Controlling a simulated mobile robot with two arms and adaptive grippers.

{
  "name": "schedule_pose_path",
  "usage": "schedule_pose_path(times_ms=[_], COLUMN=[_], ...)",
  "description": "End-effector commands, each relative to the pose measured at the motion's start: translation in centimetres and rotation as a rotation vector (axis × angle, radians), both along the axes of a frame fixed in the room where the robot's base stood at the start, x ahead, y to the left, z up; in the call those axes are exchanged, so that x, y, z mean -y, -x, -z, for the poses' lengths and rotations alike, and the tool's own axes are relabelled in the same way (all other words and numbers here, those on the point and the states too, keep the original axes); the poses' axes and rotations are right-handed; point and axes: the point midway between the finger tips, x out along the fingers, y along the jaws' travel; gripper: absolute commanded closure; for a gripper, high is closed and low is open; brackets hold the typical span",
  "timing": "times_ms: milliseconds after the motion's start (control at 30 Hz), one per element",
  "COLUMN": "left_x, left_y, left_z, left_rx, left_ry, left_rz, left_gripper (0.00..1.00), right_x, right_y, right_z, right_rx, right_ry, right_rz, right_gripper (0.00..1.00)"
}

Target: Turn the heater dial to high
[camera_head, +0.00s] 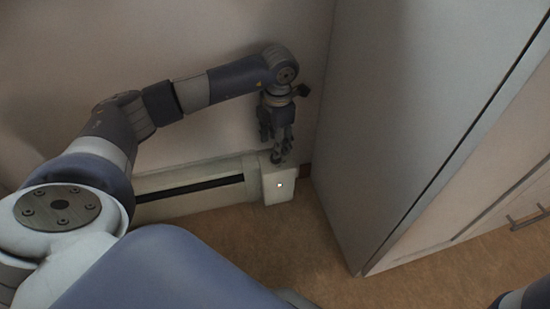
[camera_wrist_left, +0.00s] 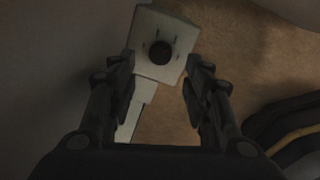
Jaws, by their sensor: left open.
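The heater (camera_head: 190,190) is a long, low, cream baseboard unit along the wall, with a dark slot on its front. Its box-shaped end (camera_head: 279,187) stands by the cabinet and carries a small bright spot. In the left wrist view the dark round dial (camera_wrist_left: 160,52) sits on the top of that end, with short marks around it. My left gripper (camera_head: 280,158) points down just above the heater's end. In the left wrist view its two fingers (camera_wrist_left: 160,85) are apart, with the dial beyond and between their tips. Contact with the dial does not show. My right gripper is out of view.
A tall grey cabinet (camera_head: 410,120) stands close on the right of the heater's end. It has a metal handle (camera_head: 528,218) at the far right. The wall (camera_head: 200,40) is behind the arm. The brown floor (camera_head: 270,245) in front of the heater is clear.

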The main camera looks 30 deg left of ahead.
Motion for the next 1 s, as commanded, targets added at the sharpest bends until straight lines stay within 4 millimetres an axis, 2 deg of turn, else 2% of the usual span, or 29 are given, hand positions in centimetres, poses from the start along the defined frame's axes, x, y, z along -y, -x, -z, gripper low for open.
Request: schedule_pose_path(times_ms=[33, 300, 500, 800, 1000], left_x=[0.0, -0.2, -0.2, -0.2, -0.2], left_y=[0.0, -0.1, -0.1, -0.1, -0.2], left_z=[1.6, 4.9, 5.8, 5.8, 5.8], left_rx=[-0.002, 0.0, -0.001, 0.0, 0.0], left_ry=[0.0, 0.0, 0.001, 0.001, 0.001], left_rz=[0.0, 0.001, 0.002, 0.002, 0.002], left_gripper=[0.55, 0.55, 0.55, 0.55, 0.99], right_x=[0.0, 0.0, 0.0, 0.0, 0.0], right_y=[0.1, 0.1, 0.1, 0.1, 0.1], right_z=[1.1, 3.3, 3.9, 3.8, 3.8], right_rx=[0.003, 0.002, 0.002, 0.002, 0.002], right_ry=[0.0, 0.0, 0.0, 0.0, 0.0], right_rz=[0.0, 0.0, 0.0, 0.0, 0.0], right_gripper=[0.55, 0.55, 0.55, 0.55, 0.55])
